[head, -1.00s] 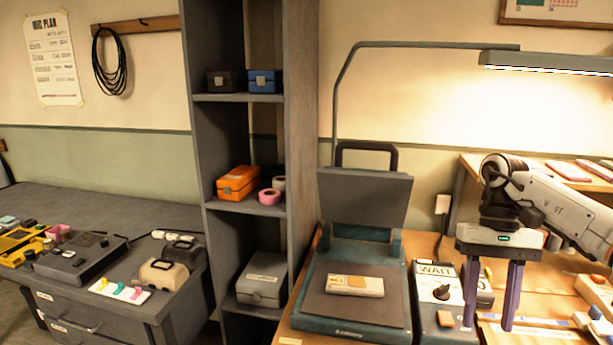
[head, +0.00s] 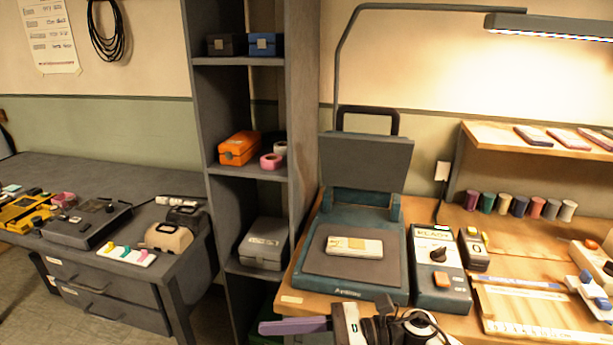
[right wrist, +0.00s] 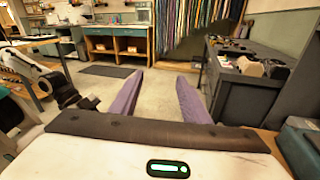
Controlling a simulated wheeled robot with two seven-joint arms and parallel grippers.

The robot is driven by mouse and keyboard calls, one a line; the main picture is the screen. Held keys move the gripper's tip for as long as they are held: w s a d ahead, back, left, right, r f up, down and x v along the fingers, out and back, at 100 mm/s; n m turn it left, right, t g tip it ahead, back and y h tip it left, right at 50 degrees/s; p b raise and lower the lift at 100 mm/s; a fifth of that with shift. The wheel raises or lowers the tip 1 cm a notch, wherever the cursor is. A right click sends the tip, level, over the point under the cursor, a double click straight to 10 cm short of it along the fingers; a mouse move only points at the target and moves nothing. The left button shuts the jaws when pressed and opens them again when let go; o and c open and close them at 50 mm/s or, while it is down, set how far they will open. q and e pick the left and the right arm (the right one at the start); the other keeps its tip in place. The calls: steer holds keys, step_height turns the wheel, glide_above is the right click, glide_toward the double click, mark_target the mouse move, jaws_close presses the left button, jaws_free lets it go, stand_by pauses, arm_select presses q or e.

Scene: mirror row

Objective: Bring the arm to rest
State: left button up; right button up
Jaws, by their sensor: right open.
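My right gripper (head: 262,328) is low at the bottom edge of the head view, in front of the wooden bench (head: 292,299). Its one visible purple finger points left; the wrist beside it is partly cut off by the frame. In the right wrist view the gripper (right wrist: 160,76) has its two purple fingers apart, with nothing between them but floor behind. My left gripper does not show in the head view, and I cannot make it out in the right wrist view.
A teal press (head: 350,293) with its lid up holds a pale block (head: 354,246). A control box (head: 440,285) with a knob stands beside it. A grey shelf (head: 305,150) rises to the left. Several spools (head: 520,205) line the back. The right wrist view shows open floor (right wrist: 215,85).

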steer(key=d+f+m+t+h, duration=0.45)
steer(key=m+t, duration=0.35)
steer(key=m, duration=0.9)
steer(key=d+f+m+t+h, duration=0.5)
steer(key=m+t, duration=0.3)
steer(key=m, duration=0.9)
steer(key=s+d+f+m+g+h, duration=0.2)
steer(key=s+d+f+m+g, duration=0.1)
steer(key=s+d+f+m, duration=0.3)
steer(key=s+d+f+m+g+h, duration=0.3)
steer(key=s+d+f+m, duration=0.3)
steer(key=s+f+m, duration=0.4)
steer(key=shift+s+d+m+g, duration=0.2)
steer(key=shift+s+m+g, duration=0.35)
steer(key=shift+s, duration=0.25)
